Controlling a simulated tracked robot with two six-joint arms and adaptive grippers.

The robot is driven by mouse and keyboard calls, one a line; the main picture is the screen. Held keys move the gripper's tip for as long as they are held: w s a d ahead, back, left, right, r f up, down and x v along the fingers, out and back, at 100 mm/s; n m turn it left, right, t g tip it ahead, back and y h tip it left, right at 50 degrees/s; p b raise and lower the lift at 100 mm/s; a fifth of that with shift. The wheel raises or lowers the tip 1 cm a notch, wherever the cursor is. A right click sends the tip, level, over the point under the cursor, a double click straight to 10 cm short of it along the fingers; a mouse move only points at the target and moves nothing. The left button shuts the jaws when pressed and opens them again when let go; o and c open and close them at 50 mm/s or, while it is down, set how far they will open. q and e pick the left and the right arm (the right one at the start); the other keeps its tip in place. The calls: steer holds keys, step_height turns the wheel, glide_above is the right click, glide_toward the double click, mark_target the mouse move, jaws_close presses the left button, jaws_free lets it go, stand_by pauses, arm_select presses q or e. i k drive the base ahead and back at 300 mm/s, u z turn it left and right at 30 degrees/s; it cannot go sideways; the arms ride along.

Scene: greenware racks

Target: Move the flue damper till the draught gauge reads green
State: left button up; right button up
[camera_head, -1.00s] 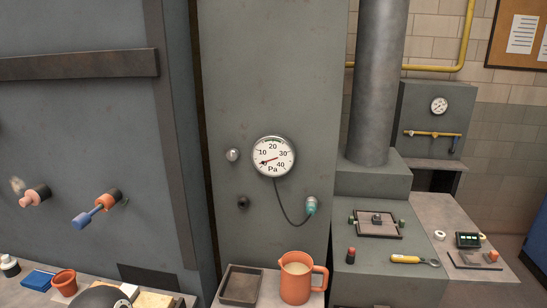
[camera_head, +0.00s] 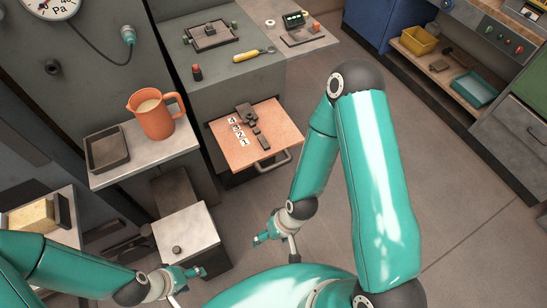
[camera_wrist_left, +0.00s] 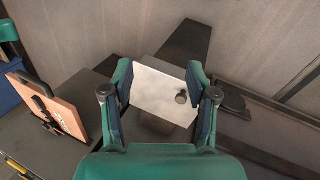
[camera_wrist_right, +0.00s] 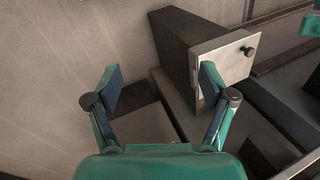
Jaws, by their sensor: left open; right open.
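The round draught gauge (camera_head: 48,6), marked Pa, is cut off by the top left edge of the head view. No green is visible on it. I cannot tell for certain which part is the flue damper. My right gripper (camera_head: 268,233) is open and empty over the floor.
An orange jug (camera_head: 155,118) and a dark tray (camera_head: 107,152) stand on the ledge. A yellow-handled tool (camera_head: 248,56) and a red-topped piece (camera_head: 197,72) lie on the grey block. The floor (camera_head: 440,190) right of my arm is clear.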

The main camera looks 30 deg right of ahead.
mark_target(244, 146)
steer(key=z, duration=0.95)
steer(key=k, duration=1.15)
steer(key=u, duration=0.8)
steer(key=i, duration=1)
